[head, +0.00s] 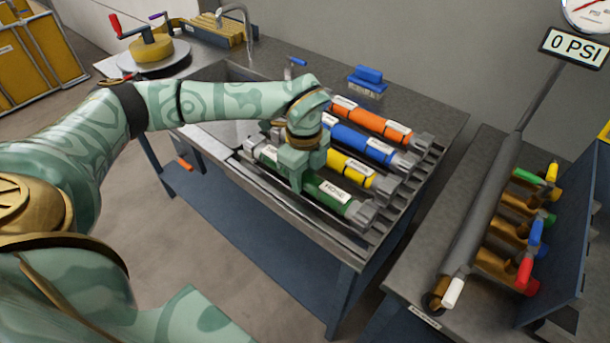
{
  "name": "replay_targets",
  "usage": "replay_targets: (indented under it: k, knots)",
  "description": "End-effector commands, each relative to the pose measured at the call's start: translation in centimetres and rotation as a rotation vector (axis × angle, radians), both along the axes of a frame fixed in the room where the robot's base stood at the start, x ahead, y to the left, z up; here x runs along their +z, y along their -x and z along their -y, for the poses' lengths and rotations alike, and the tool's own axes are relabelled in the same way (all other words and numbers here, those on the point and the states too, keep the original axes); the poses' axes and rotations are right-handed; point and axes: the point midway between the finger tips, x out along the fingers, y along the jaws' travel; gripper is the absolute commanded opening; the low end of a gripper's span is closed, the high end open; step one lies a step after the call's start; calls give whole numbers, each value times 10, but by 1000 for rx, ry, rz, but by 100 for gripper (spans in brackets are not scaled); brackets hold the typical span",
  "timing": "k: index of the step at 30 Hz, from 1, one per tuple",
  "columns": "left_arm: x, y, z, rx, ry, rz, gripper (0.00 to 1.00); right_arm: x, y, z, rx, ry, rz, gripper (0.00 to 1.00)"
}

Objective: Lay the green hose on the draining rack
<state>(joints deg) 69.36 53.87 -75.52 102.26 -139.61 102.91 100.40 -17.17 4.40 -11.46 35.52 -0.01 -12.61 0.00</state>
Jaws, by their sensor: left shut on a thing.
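The green hose (325,189) is a short dark-green tube with grey end fittings and a white label. It lies along the near side of the draining rack (386,222), a slatted grey metal rack on the bench. My left gripper (296,178) points down over the green hose and is shut on it near its middle, partly hiding it. Whether the hose rests fully on the slats or sits slightly above them I cannot tell. My right gripper is not in view.
Yellow (348,170), blue (358,142) and orange (372,119) hoses lie parallel behind it on the rack. A blue brush (367,80) stands behind. A manifold with coloured valves (515,230) and a gauge reading 0 PSI is on the right bench.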

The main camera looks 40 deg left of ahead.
Motion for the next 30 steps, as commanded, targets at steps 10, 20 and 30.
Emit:
replay_targets:
  k: [10, 20, 30]
  knots:
    - [-1, 0, 0, 0, 0, 0, 59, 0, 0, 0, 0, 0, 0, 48]
    - [20, 0, 0, 1, 0, 4, 59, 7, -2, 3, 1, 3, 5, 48]
    - [98, 0, 0, 1, 0, 5, 59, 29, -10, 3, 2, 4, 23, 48]
